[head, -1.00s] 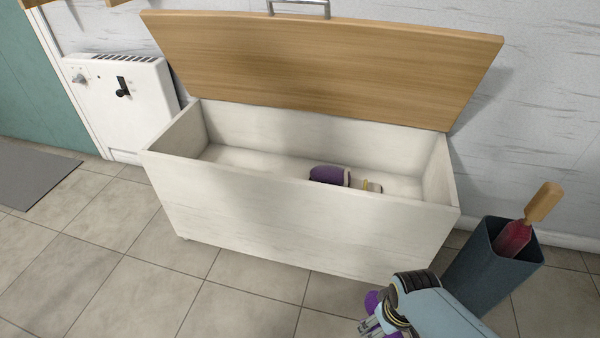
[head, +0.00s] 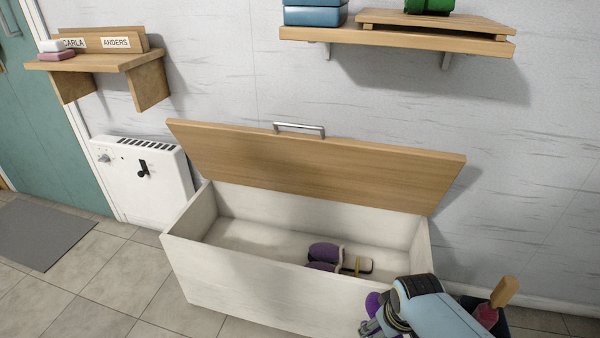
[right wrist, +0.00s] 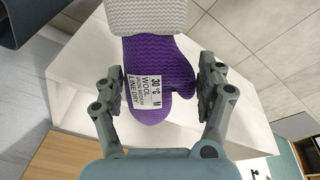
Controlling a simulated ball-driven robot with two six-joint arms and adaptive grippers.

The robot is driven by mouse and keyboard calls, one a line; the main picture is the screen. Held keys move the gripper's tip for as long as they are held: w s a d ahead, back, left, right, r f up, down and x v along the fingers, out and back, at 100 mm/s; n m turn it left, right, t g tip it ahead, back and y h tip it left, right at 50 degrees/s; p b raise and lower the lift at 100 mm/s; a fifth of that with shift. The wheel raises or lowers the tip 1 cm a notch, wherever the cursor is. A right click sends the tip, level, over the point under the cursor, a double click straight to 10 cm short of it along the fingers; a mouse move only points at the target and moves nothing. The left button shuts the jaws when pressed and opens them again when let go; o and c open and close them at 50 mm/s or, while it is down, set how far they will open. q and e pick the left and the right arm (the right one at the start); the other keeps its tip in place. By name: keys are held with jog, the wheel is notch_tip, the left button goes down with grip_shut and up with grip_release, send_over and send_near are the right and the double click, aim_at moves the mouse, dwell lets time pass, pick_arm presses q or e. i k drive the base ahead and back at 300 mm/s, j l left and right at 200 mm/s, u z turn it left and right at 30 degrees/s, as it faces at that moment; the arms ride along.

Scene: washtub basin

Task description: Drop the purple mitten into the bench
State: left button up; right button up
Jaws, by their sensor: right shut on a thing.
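The purple mitten (right wrist: 152,70) has a grey knitted cuff and a white care label; it hangs between the fingers of my right gripper (right wrist: 160,80), which is shut on it. In the head view a bit of its purple (head: 373,303) shows beside my right gripper (head: 370,327), in front of the bench's front right part. The white bench (head: 215,285) stands open, its wooden lid (head: 310,165) raised against the wall. Inside lie purple items with pale cuffs (head: 324,252) and a pale thing with a yellow band (head: 357,265). My left gripper is not in view.
A bin with a wooden-handled red thing (head: 488,315) stands right of the bench, partly behind my arm. A white heater (head: 140,185) is at left. A wall shelf (head: 400,39) hangs above the lid. The bench's left inside floor is clear.

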aim_at(291, 260)
jog(key=i+u, duration=0.3)
jog(key=i, duration=0.2)
jog(key=i+l+u, duration=0.1)
jog(key=i+u, duration=0.25)
jog(key=i, duration=0.15)
